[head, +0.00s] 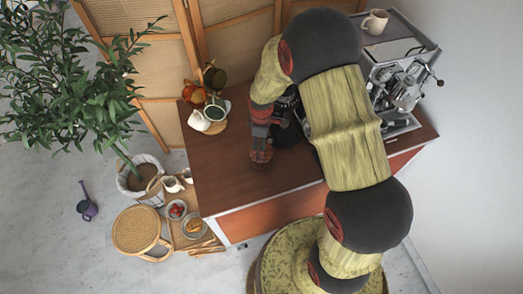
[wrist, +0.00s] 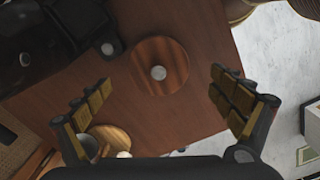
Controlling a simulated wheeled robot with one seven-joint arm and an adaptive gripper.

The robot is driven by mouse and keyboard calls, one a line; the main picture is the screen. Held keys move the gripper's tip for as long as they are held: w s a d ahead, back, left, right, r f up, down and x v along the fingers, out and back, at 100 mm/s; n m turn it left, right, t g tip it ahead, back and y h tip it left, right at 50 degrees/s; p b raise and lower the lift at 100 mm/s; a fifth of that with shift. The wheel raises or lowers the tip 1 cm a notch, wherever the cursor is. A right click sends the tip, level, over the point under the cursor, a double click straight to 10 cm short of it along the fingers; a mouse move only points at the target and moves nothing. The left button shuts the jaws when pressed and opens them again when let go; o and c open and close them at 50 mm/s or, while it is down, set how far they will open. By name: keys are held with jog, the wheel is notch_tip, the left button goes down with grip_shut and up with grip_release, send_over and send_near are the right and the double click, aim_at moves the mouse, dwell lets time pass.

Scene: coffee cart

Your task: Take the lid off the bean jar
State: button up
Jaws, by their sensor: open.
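The bean jar's round wooden lid (wrist: 172,79) shows in the wrist view, with a pale round knob at its middle. The jar's body under it cannot be made out from above. My gripper (wrist: 160,80) is open and empty, with one finger on each side of the lid and clear gaps between. How high the fingertips are above the lid is hard to tell. In the head view my arm reaches over the counter (head: 222,180) and hides most of the space around my gripper.
A dark machine (wrist: 45,45) stands close to the lid in the wrist view. In the head view, an espresso machine (head: 405,85) stands at right and a cup board (head: 212,128) at left. The counter's front left part is bare.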

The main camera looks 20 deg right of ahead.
jog(key=shift+w+f, duration=0.15)
jog(key=shift+f, duration=1.8)
jog(key=shift+c, duration=0.8)
jog(key=c, duration=1.1)
jog(key=shift+o, duration=0.2)
